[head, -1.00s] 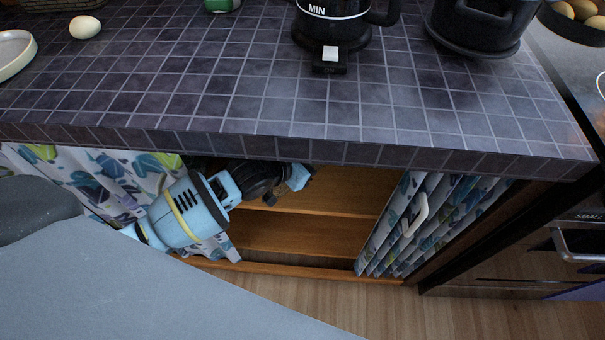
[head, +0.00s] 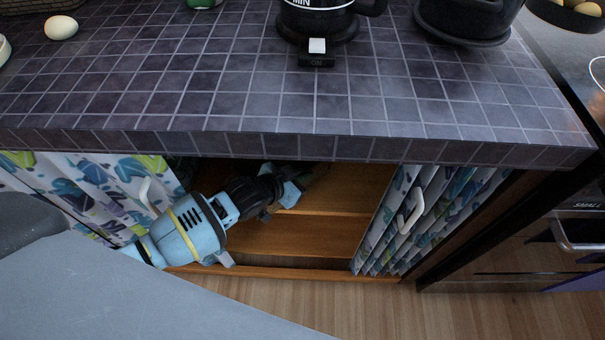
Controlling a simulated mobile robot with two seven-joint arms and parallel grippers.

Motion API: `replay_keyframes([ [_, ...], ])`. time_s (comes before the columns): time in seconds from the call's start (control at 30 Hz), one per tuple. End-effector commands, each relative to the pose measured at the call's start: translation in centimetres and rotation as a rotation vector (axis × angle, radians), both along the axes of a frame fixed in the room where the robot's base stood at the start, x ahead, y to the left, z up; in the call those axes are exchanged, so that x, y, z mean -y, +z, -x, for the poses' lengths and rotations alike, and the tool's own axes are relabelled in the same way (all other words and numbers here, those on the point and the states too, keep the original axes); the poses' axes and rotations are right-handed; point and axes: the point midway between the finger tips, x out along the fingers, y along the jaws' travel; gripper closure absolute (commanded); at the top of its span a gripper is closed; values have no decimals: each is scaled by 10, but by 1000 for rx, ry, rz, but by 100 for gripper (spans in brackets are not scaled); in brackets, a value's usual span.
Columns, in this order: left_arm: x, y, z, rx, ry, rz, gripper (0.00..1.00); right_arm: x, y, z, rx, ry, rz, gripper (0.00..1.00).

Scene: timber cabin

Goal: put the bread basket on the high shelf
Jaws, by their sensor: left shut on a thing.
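My left gripper (head: 296,186) reaches into the open cabinet under the counter, near the upper shelf. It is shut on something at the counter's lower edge. Only a small brownish piece shows at the fingertips; I take it for the bread basket (head: 318,176), but the counter hides the rest. The high shelf (head: 365,188) is the upper wooden board, seen to the right of the gripper; its back is hidden. A lower wooden board (head: 300,238) lies beneath it. My right gripper is not in view.
The tiled counter (head: 220,90) overhangs the cabinet opening. Patterned curtain doors with white handles flank it, left (head: 95,190) and right (head: 385,225). An egg (head: 61,27), a black kettle (head: 318,22) and a black pot (head: 465,20) stand on top. An oven is at right.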

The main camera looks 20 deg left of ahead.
Motion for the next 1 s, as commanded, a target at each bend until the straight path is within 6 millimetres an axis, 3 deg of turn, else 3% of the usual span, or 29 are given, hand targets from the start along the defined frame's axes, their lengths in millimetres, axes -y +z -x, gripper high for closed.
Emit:
replay_keyframes([
  [0.2, 0, -2, -1, 3, 0, 0, 100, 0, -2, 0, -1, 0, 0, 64],
  [0.23, 0, -3, 0, 0, 0, 0, 91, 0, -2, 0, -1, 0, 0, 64],
  [0.4, 0, -2, 0, 0, 0, 0, 72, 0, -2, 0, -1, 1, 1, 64],
  [0.73, 0, 2, 0, 1, 1, 0, 72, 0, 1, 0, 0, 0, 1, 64],
  [1.0, -16, 21, 31, 0, 0, 0, 72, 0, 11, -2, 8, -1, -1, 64],
])
